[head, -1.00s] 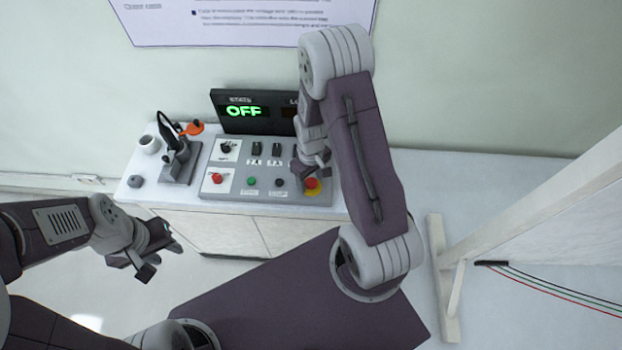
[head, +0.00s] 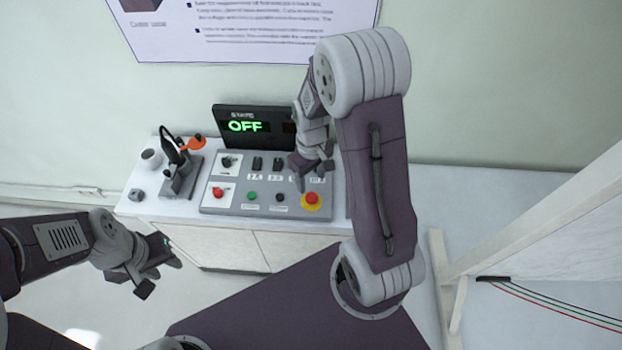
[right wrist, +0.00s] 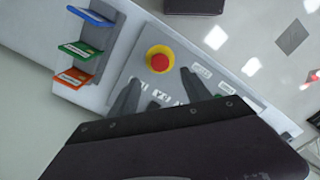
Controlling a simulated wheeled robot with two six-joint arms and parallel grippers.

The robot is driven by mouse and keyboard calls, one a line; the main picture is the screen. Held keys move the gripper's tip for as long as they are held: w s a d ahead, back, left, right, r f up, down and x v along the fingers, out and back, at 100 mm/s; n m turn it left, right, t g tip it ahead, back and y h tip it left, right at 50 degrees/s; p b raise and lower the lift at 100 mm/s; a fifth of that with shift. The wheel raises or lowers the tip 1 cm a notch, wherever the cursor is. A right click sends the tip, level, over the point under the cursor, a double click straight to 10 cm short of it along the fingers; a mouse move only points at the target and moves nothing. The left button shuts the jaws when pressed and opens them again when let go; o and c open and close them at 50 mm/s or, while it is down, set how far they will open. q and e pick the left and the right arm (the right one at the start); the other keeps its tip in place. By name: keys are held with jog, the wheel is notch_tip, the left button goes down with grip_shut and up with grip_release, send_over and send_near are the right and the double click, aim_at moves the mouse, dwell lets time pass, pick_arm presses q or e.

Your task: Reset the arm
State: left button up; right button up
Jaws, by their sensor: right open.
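A grey control panel (head: 233,207) stands on the white bench, with knobs, switches and buttons. Its red button on a yellow base (head: 311,200) is at the front right; it also shows in the right wrist view (right wrist: 159,61). A black display (head: 250,126) behind the panel reads a green "OFF"; its right part is hidden by my right arm. A small dark arm-like device (head: 178,170) with an orange part stands left of the panel. My right gripper (head: 312,175) is open and empty above the panel's right side, apart from the button. My left gripper (head: 160,275) is open and empty in front of the bench.
A white cup (head: 151,158) and a small grey nut-like piece (head: 137,195) are at the bench's left end. The right wrist view shows a rack (right wrist: 92,40) with coloured cards beside the panel. A white wooden frame (head: 446,290) stands at the right, with wires behind it.

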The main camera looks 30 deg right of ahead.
jog(key=s+a+r+m+t+b, duration=0.1)
jog(key=s+a+r+m, duration=0.1)
jog(key=s+a, duration=0.3)
jog(key=shift+s+r+m, duration=0.4)
jog(key=shift+s+r, duration=0.5)
jog(key=shift+s, duration=0.85)
